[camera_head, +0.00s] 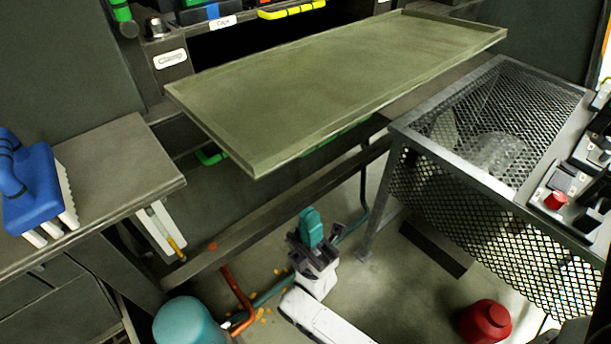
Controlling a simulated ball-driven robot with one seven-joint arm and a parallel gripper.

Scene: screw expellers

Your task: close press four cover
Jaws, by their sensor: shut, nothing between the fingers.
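A wide olive-green panel (335,85) with raised edges, which looks like the press cover, sticks out flat from the machine's front. Green handle pieces (210,157) show below its near edge. A dark opening shows behind it. My gripper (311,222), with teal fingers, is shut and empty. It points up from below, in front of the panel and lower in the picture, apart from it. No press number is readable.
A mesh-sided metal frame (440,155) stands at the right, beside a control panel with a red button (556,200). A side table (118,165) with a blue brush (35,190) is at the left. A red container (485,322), teal vessel (187,322) and copper pipe (236,290) are low down.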

